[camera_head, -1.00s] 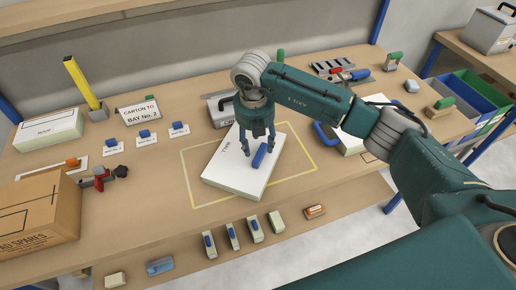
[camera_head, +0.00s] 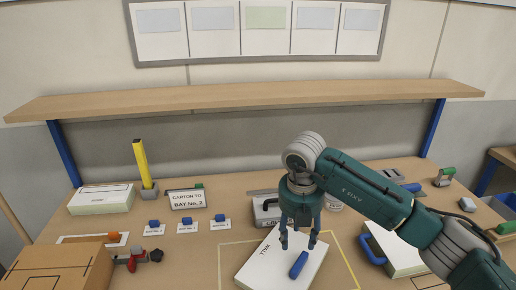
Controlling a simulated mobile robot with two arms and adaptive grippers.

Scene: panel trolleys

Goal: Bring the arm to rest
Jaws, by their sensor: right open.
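My right gripper (camera_head: 298,240) points down over a white box-like panel (camera_head: 262,262) on the wooden bench. Its fingers are apart with nothing between them. A blue handle (camera_head: 299,265) lies on the panel's top just below the fingertips. I cannot tell whether the fingers touch the panel. My right arm reaches in from the lower right. My left gripper does not show.
A cardboard box (camera_head: 60,268) stands at the left front. A pale carton (camera_head: 101,199), a yellow upright (camera_head: 141,163) and a sign (camera_head: 187,199) stand behind it. A grey case (camera_head: 266,212) is behind the gripper. A wooden shelf (camera_head: 230,98) spans the bench above.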

